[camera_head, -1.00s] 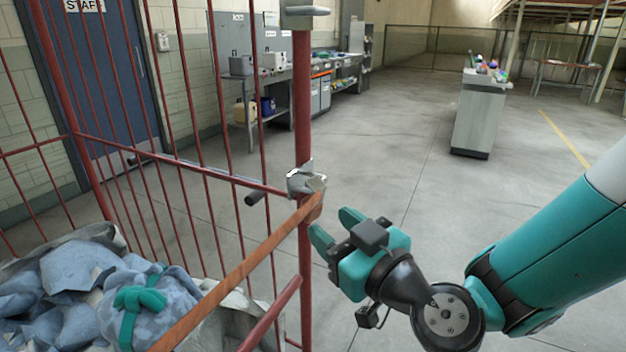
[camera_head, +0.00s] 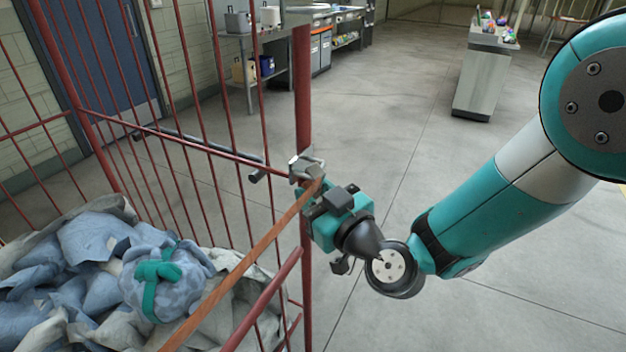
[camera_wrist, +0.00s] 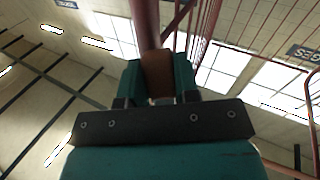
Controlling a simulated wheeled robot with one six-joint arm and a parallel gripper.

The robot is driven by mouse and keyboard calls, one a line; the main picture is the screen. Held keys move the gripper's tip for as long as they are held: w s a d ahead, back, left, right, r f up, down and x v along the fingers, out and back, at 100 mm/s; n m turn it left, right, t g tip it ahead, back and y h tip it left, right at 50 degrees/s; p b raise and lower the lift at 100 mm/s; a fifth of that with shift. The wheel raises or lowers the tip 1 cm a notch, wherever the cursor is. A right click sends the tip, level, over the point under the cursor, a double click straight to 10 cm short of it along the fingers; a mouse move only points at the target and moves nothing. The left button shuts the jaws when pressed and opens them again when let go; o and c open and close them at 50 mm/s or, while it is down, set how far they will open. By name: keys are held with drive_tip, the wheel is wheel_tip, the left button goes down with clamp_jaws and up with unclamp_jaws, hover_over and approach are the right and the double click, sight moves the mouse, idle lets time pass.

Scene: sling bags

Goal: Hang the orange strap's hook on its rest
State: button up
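The orange strap (camera_head: 240,268) runs slanting up across the open side of the red cage cart to its front post (camera_head: 304,110). Its upper end meets a grey metal hook fitting (camera_head: 305,168) at the post; whether the hook is seated there I cannot tell. My gripper (camera_head: 314,208) is at this upper end, just below the fitting. In the wrist view, the strap (camera_wrist: 157,72) fills the gap between both teal fingers, and my gripper appears shut on it. The fingertips are mostly hidden in the head view. The hook's rest is not clearly identifiable.
Blue and grey bags (camera_head: 90,262) fill the cart, one with a teal strap (camera_head: 157,272). A red rail (camera_head: 262,300) slants below the orange strap. A grey counter (camera_head: 482,80) stands farther back. Open floor lies right of the cart.

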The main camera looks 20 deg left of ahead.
sight(319, 191)
clamp_jaws()
drive_tip(key=shift+w+r+p, duration=0.1)
drive_tip(key=shift+r+p, duration=1)
drive_tip(key=shift+r, duration=0.45)
drive_tip(key=shift+d+f+b, duration=0.2)
drive_tip(key=shift+f+b, duration=0.1)
drive_tip(key=shift+b, duration=0.55)
drive_tip(key=shift+d+f+b, duration=0.15)
drive_tip(key=shift+d+b, duration=0.1)
drive_tip(key=shift+b, duration=0.15)
drive_tip(key=shift+s+d+b, duration=0.25)
drive_tip(key=shift+d+b, duration=0.1)
drive_tip(key=shift+b, duration=0.1)
drive_tip(key=shift+s+d+f+b, duration=0.45)
drive_tip(key=shift+d+f+b, duration=0.1)
drive_tip(key=shift+b, duration=0.8)
drive_tip(key=shift+s+d+f+b, duration=0.35)
drive_tip(key=shift+d+b, duration=0.3)
drive_tip(key=shift+b, duration=0.55)
drive_tip(key=shift+s+d+f+b, duration=0.35)
drive_tip(key=shift+d+b, duration=0.25)
drive_tip(key=shift+b, duration=0.55)
drive_tip(key=shift+s+d+f+b, duration=0.35)
drive_tip(key=shift+d+b, duration=0.3)
drive_tip(key=shift+b, duration=0.55)
drive_tip(key=shift+r, duration=0.15)
